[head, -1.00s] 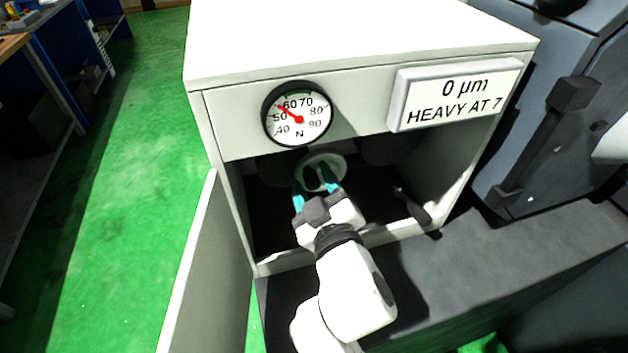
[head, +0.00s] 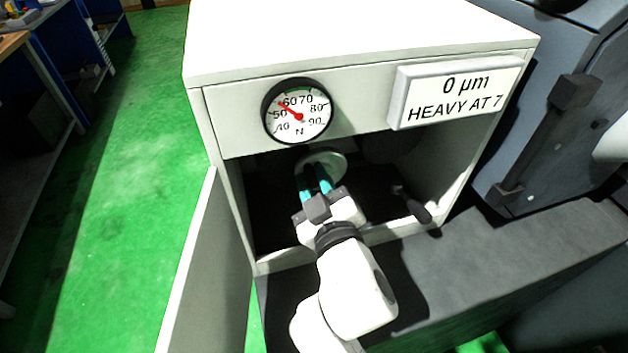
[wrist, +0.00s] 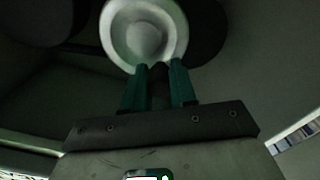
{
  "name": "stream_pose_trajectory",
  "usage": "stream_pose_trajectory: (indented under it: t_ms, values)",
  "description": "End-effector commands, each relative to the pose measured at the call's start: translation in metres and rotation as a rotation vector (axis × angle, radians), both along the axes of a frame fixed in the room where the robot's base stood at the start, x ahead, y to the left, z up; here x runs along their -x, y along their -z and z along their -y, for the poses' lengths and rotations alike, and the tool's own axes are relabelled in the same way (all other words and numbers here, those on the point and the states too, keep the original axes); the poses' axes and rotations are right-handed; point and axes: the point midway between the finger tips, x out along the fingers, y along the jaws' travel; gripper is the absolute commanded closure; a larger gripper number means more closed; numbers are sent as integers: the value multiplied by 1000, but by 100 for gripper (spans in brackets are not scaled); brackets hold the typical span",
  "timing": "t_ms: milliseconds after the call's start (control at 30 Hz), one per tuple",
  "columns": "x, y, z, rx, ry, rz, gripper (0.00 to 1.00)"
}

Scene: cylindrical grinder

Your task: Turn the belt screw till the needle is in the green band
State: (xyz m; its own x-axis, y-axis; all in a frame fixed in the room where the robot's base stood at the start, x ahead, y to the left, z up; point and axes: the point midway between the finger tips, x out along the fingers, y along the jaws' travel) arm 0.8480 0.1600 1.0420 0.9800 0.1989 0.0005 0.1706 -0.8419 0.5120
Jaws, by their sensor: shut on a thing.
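The round gauge (head: 297,111) is on the front panel of the white cabinet. Its red needle points up-left, between 50 and 60. The green band lies at the top of the dial, around 60 to 70, and the needle is left of it. The belt screw (head: 335,163), a pale round knob, sits inside the open compartment below. It also shows in the wrist view (wrist: 118,38), with a paler raised centre. My gripper (head: 313,178) reaches in from the front, its teal fingers close together and shut on the screw. The fingertips are partly hidden against the knob.
A sign (head: 455,92) right of the gauge reads "0 µm HEAVY AT 7". A dark-handled tool (head: 415,207) lies at the compartment's right. The cabinet door (head: 188,275) stands open on the left. Dark round shapes flank the screw inside.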

Motion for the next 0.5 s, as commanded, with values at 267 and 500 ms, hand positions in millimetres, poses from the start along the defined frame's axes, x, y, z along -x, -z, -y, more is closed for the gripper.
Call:
stream_pose_trajectory:
  t_ms: [267, 500]
  values:
    - [-1, -1, 5, -146, 2, -29, 100]
    - [-2, -4, 10, -335, 1, -68, 100]
